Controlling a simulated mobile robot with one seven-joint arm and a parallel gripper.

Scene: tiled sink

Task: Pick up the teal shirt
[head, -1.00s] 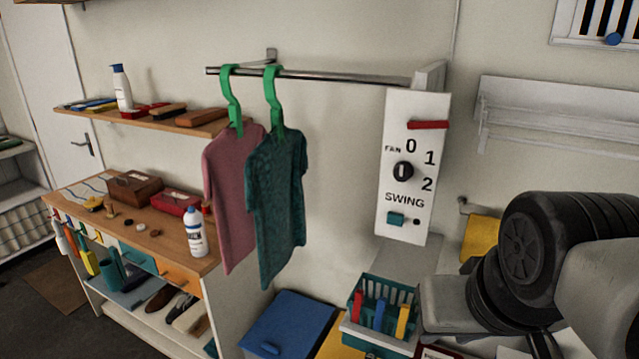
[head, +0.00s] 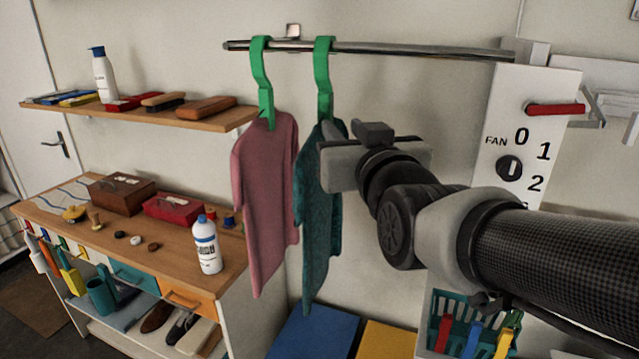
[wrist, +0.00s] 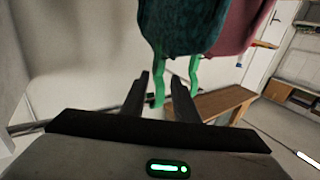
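The teal shirt (head: 318,235) hangs on a green hanger (head: 322,75) from a metal rail (head: 420,51). It hangs right of a pink shirt (head: 263,190). My gripper (head: 332,135) is at the teal shirt's upper right, just below the rail, and covers part of its shoulder. The wrist view looks upside down: the teal shirt (wrist: 180,22) is at the top, with its hanger (wrist: 158,78) reaching down between my two spread fingers. The pink shirt's hanger (wrist: 194,72) is just right of them. Contact with the hanger cannot be told.
A wall shelf (head: 140,113) with bottle and brushes is at the left. Below it a workbench (head: 70,205) holds boxes and a white bottle (head: 206,246). A fan switch panel (head: 510,125) stands right of the rail, behind my arm. A teal basket (head: 437,310) is below my arm.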

